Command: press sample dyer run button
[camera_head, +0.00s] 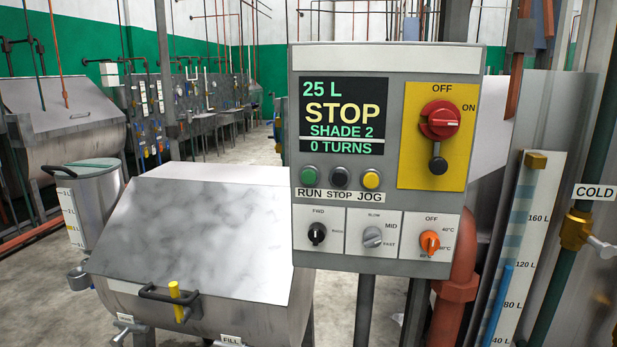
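The sample dyer's control panel (388,165) faces me at the centre right. Its green button (310,175) is above the label RUN, left of a dark button (341,177) labelled STOP and a yellow button (372,180) labelled JOG. The display (343,115) reads 25 L, STOP, SHADE 2, 0 TURNS. A red rotary switch (440,120) sits on a yellow plate marked OFF and ON. The dyer drum (210,235) is left of the panel, its lid lying closed. Neither gripper is in view.
The lid has a black handle (168,296) and a yellow-topped latch (176,290). A metal can (95,205) with litre marks stands to the left. Pipes and a level gauge (520,250) stand to the right of the panel, near a brass COLD valve (577,230).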

